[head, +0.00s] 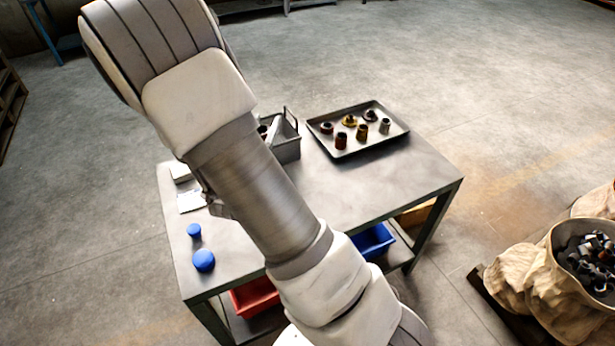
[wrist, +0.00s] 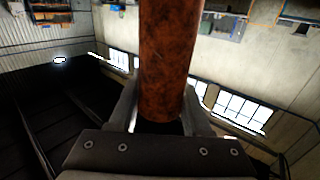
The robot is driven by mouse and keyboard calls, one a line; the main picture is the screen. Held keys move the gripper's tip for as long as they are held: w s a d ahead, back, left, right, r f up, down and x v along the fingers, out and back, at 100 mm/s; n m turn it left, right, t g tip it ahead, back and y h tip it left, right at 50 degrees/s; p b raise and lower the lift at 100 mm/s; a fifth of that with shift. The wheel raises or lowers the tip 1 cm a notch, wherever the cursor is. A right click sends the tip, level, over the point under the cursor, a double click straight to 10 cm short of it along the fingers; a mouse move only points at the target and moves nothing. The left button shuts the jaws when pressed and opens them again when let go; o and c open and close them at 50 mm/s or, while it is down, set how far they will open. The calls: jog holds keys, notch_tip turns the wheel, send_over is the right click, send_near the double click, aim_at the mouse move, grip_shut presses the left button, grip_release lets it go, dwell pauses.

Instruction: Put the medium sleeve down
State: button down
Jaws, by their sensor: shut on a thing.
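A rust-brown cylindrical sleeve (wrist: 163,60) stands up out of my gripper (wrist: 160,115) in the wrist view. The fingers are shut on its lower end, one on each side. The sleeve's far end runs out of the top of the picture, so its full length is hidden. In the head view my arm crosses the middle of the picture. My gripper and the held sleeve cannot be made out there. The grey table (head: 335,195) is partly covered by my arm.
A dark tray (head: 345,155) with several small sleeves and flanged parts lies at the table's back right. A grey tote (head: 287,150) stands beside it. Blue caps (head: 204,261) sit at the front left. The table's right part is bare. Sacks (head: 520,262) stand off right.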

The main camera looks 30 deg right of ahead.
jog(key=s+d+f+m+g+h+b, duration=0.3)
jog(key=s+f+m+g+h+b, duration=0.25)
jog(key=g, duration=0.25)
jog(key=d+f+b, duration=0.4)
jog(key=d+f, duration=0.5)
jog(key=d, duration=0.2)
jog(key=shift+s+d+f+m, duration=0.25)
jog(key=shift+d+f+m, duration=0.05)
jog(key=shift+f+m, duration=0.05)
jog(key=shift+f+b, duration=0.25)
jog(key=shift+b, duration=0.1)
jog(key=shift+c, duration=1.8)
grip_release()
